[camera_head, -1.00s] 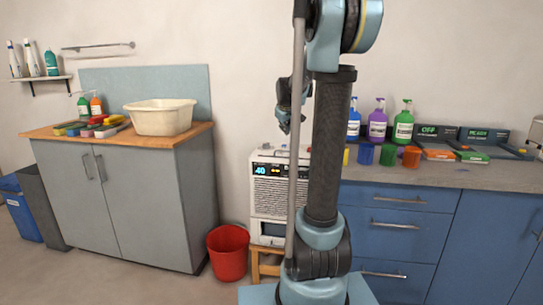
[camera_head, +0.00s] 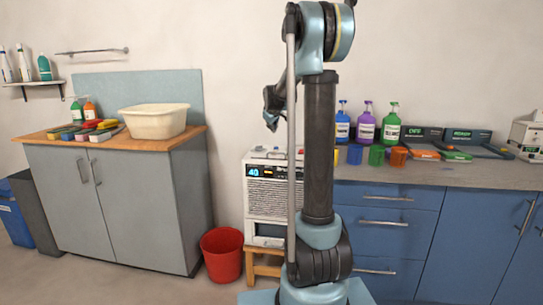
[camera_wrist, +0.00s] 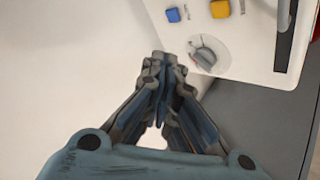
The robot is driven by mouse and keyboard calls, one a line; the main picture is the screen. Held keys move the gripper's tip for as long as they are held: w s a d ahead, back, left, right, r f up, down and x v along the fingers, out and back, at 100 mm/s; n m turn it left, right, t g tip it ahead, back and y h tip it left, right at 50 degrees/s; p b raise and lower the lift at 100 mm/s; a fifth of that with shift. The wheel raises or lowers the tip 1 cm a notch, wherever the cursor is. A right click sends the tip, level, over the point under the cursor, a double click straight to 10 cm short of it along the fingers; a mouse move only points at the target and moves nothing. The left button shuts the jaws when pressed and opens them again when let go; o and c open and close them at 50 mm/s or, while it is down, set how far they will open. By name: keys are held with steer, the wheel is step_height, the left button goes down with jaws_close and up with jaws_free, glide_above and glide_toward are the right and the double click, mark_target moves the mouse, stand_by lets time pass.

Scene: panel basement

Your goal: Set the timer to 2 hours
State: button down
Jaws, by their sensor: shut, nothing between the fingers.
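A white appliance (camera_head: 266,200) with a lit display reading 40 stands on a small wooden stool, partly hidden by my arm. In the wrist view its white top panel (camera_wrist: 242,50) carries a round dial with a grey knob (camera_wrist: 207,55), a blue button (camera_wrist: 173,15) and a yellow button (camera_wrist: 219,8). The dial markings are too small to read. My gripper (camera_wrist: 160,68) is shut and empty, its tips left of the knob in the picture and seemingly apart from it. In the head view my gripper (camera_head: 270,122) hangs above the appliance.
A red bucket (camera_head: 222,254) stands on the floor left of the stool (camera_head: 262,263). Blue drawers (camera_head: 385,222) with bottles and colored cups on the counter stand to the right. A grey cabinet (camera_head: 150,210) with a white basin (camera_head: 154,121) stands to the left.

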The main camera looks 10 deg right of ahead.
step_height(320, 180, down, 8)
steer(key=shift+r, duration=0.25)
steer(key=shift+f, duration=0.6)
steer(key=shift+s+f, duration=0.15)
steer(key=shift+f, duration=0.05)
stand_by(1.2)
steer(key=shift+s+f, duration=0.1)
steer(key=shift+f, duration=0.05)
steer(key=shift+f, duration=0.45)
stand_by(0.9)
steer(key=shift+r, duration=0.85)
steer(key=shift+r, duration=0.15)
